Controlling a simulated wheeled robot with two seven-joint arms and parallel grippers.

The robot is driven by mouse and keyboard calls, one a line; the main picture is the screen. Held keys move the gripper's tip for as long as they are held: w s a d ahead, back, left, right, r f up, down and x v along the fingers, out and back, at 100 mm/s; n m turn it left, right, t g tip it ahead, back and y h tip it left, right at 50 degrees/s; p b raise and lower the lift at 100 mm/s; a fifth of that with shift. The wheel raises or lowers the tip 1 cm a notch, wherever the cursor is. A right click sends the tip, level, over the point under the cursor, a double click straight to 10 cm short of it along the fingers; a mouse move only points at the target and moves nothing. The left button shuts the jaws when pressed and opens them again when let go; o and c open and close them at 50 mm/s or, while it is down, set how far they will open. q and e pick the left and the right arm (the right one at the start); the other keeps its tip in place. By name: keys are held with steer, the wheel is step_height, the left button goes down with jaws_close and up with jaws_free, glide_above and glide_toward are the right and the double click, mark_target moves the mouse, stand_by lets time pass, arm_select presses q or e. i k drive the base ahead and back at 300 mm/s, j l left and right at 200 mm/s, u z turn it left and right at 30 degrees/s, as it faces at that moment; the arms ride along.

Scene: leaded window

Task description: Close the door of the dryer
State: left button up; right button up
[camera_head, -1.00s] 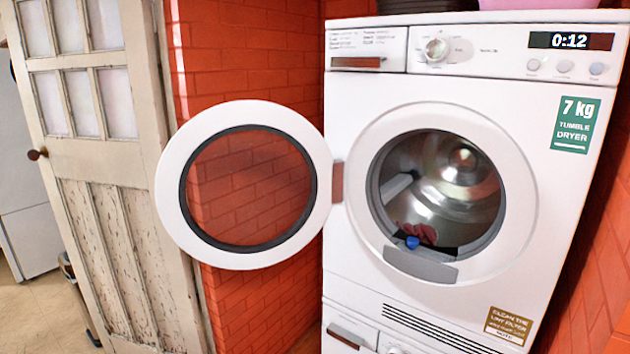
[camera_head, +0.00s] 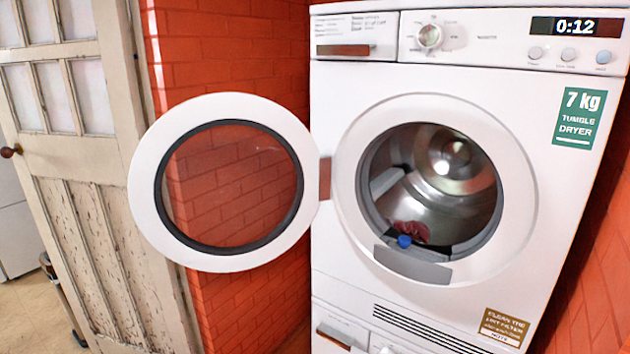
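The white tumble dryer (camera_head: 345,85) stands on the right half of the head view. Its round door (camera_head: 148,185), a white ring with a dark inner rim and clear glass, is swung wide open to the left on a hinge (camera_head: 325,179) at the left of the opening. The drum (camera_head: 450,200) is exposed, with a dark red item (camera_head: 412,231) and a small blue object (camera_head: 404,241) at its lower front. Neither of my grippers shows in the view.
An old wooden door (camera_head: 82,165) with glass panes stands at the left, in front of pale floor. A red brick wall (camera_head: 225,60) is behind the dryer door. Another white appliance (camera_head: 340,325) is under the dryer. Brick wall also borders the right side.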

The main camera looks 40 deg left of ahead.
mark_target(155, 152)
steer(key=i+j+z, duration=0.1)
steer(key=j+z, duration=0.5)
steer(key=j+u, duration=0.25)
steer(key=j, duration=1.65)
